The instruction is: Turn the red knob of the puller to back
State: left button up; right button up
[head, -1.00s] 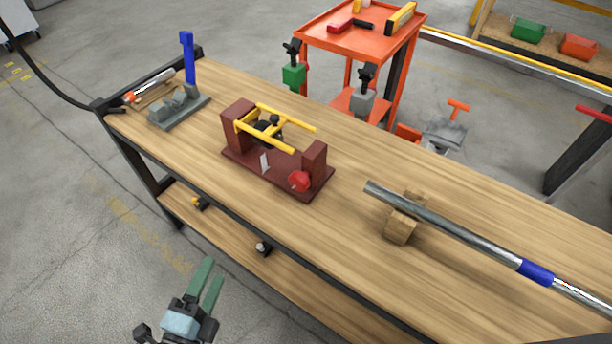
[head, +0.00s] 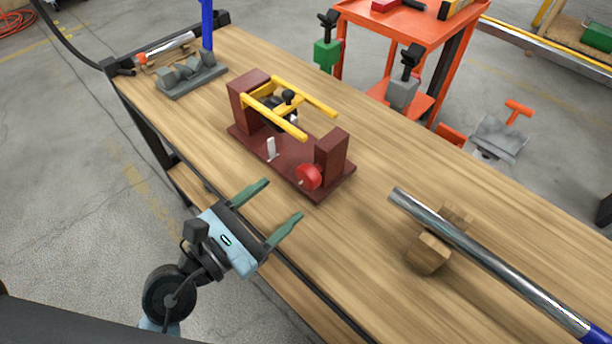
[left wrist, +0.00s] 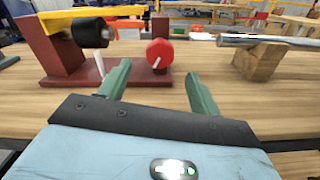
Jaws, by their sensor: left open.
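The puller (head: 290,155) is a dark red frame with yellow bars, standing on the wooden table. Its red knob (head: 309,176) sits low on the near right post. In the left wrist view the red knob (left wrist: 160,53) shows a white pointer line slanting down and to the left. My left gripper (head: 285,200) is open and empty at the table's near edge, in front of the knob and apart from it. In the left wrist view its green fingers (left wrist: 158,85) spread below the knob on either side. My right gripper is not in view.
A steel pipe (head: 480,258) rests on a wooden block (head: 428,254) right of the puller. A grey fixture (head: 190,77) stands at the far left. An orange cart (head: 400,20) is behind the table. Bare tabletop lies between puller and pipe.

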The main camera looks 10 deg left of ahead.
aim_at(303, 180)
pick_arm(q)
jog(key=x, duration=0.6)
jog(key=shift+w+d, duration=0.55)
jog(key=shift+w, duration=0.1)
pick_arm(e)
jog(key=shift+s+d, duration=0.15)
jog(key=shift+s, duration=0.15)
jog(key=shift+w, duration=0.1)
